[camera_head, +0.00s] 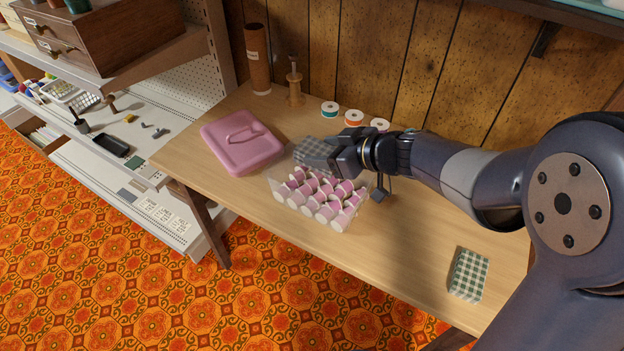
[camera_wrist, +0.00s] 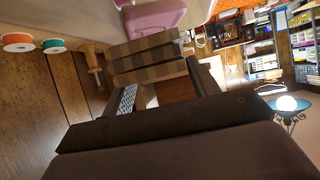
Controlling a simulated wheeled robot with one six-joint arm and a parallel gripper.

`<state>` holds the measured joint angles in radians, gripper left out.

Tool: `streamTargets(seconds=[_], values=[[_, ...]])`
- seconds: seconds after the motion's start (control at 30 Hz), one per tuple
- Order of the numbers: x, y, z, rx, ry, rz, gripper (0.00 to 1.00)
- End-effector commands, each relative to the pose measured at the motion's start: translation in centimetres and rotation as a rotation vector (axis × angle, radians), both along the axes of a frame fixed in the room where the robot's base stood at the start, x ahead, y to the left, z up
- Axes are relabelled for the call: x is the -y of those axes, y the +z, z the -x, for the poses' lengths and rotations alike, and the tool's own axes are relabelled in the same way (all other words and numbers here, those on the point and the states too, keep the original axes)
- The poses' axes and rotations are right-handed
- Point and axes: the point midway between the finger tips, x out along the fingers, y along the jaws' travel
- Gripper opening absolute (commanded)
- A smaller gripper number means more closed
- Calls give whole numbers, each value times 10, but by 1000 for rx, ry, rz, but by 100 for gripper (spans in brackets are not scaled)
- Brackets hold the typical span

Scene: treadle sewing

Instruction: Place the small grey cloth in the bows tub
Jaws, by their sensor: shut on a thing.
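The small grey checked cloth (camera_head: 306,150) is in my gripper (camera_head: 322,157), which is shut on it. In the wrist view the checked cloth (camera_wrist: 150,67) shows between the dark fingers. A clear tub (camera_head: 283,191) on the table holds several pink-and-white roll-like pieces. I see no readable label on it, so I cannot tell from writing that it is the bows tub. My gripper and the cloth are over the tub's back edge; their height above it is hard to tell.
A pink lid-like case (camera_head: 240,140) lies left of the tub. A green checked cloth (camera_head: 468,274) lies at the table's right front. Ribbon spools (camera_head: 354,117), a wooden stand (camera_head: 295,92) and a brown cylinder (camera_head: 258,60) stand along the back wall. The table's front right is mostly bare.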

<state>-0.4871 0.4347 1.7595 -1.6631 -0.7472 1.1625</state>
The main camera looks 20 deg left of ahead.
Motion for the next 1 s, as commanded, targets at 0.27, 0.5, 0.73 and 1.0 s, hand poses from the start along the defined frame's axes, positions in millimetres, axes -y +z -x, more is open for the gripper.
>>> streamTargets(seconds=[0.27,0.5,0.73,1.0], values=[[0,-42,0,-3,-1,1,35],[0,-81,0,-2,-1,2,34],[0,-89,0,0,-1,0,34],[0,-92,0,-2,-1,1,34]])
